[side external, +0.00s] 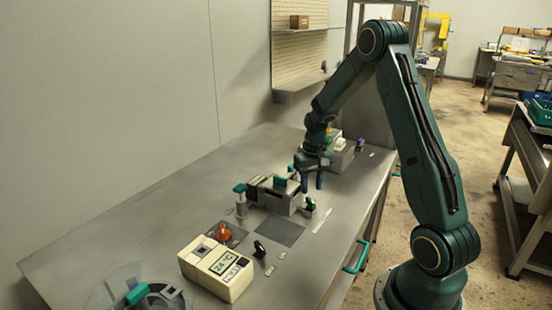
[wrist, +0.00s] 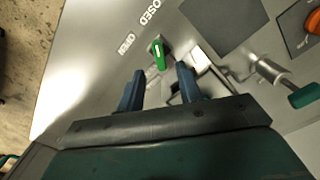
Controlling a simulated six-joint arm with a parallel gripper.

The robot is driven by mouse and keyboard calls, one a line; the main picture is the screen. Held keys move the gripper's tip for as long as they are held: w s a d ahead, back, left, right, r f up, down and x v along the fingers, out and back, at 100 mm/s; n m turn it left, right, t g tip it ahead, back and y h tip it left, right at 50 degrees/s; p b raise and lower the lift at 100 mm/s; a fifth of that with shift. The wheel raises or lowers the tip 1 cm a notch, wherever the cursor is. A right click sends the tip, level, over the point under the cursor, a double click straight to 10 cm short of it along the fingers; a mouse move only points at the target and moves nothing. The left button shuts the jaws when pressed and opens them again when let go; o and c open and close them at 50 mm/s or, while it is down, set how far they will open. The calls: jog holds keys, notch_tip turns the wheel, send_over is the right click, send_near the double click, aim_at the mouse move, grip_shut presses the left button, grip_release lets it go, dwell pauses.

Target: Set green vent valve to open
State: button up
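The green vent valve (wrist: 158,54) has a small green handle with a white line along it. In the wrist view, the handle's upper end points roughly toward the CLOSED label (wrist: 149,12), while the OPEN label (wrist: 127,43) lies to its left. In the side view, the valve (side external: 310,203) is a small dark and green piece at the front of the grey fixture. My gripper (wrist: 158,82) is open and empty, its blue fingers parted. It (side external: 312,180) hangs above the bench, behind the valve in the side view. The fingers look apart from the handle.
A grey fixture (side external: 283,201) stands close to my gripper. A teal-handled valve (wrist: 292,88) is at its other end. A dark square (side external: 275,230), an orange knob (side external: 224,232) and a cream 24 °C box (side external: 215,269) are nearer the camera. The bench's left side is clear.

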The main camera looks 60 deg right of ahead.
aim_at(311, 200)
jog(key=shift+f, duration=2.65)
jog(key=shift+c, duration=0.3)
grip_shut()
